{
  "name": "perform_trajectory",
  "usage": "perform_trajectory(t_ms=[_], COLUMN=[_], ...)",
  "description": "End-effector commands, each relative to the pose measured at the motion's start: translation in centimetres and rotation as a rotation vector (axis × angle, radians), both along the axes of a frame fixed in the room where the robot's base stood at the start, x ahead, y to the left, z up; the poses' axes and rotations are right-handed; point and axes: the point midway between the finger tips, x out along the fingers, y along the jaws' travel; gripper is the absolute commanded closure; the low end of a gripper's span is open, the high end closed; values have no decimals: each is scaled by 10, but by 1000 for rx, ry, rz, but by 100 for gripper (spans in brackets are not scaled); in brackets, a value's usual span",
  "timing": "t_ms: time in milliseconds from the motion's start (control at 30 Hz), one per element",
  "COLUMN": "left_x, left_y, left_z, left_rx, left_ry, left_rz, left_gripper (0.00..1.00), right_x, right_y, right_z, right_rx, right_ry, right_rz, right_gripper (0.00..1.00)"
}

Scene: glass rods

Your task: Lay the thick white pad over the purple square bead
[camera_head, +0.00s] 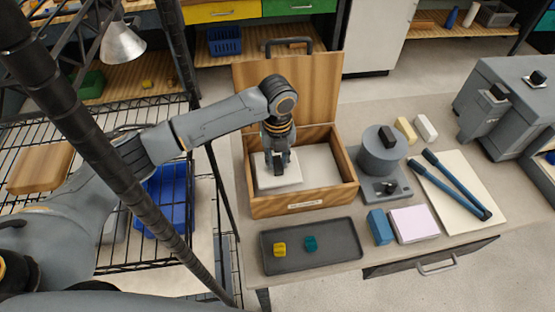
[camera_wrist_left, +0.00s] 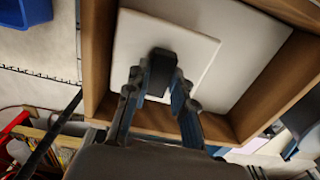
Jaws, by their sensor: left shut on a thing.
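My left gripper (camera_head: 277,162) points down into an open wooden box (camera_head: 325,201) and is shut on the thick white pad (camera_head: 290,178). In the left wrist view, the fingers (camera_wrist_left: 163,75) meet at a dark piece on the middle of the square pad (camera_wrist_left: 198,50). The pad is in the left part of the box, over a pale lining (camera_head: 322,165). I cannot tell whether it touches the lining. No purple square bead shows in either view; what lies under the pad is hidden. My right gripper is not in view.
A dark tray (camera_head: 340,250) in front of the box holds a yellow bead (camera_head: 280,249) and a teal bead (camera_head: 311,243). The box's raised lid (camera_head: 327,90) stands behind. A grey round device (camera_head: 379,155), a blue block (camera_head: 380,227) and long-handled tongs (camera_head: 455,187) are to the right.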

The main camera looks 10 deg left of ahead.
Motion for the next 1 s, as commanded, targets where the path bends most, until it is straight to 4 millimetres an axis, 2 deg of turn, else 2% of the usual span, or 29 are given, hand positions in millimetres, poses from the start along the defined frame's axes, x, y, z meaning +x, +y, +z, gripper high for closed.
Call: perform_trajectory(t_ms=[33,67,167,567,667,1000], left_x=[0,0,0,0,1,1], left_y=[0,0,0,0,-1,-1], left_z=[-3,-3,-3,3,16,87], left_rx=[1,1,1,-1,-2,-1], left_ry=[1,1,1,-1,-3,-4], left_rz=[0,-1,-1,0,0,-1], left_gripper=[100,74,54,54,54,54], right_x=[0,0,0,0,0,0], right_y=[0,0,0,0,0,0], right_z=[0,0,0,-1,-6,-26], right_rx=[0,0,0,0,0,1], right_ry=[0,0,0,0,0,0], right_rz=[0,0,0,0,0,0], right_gripper=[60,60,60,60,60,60])
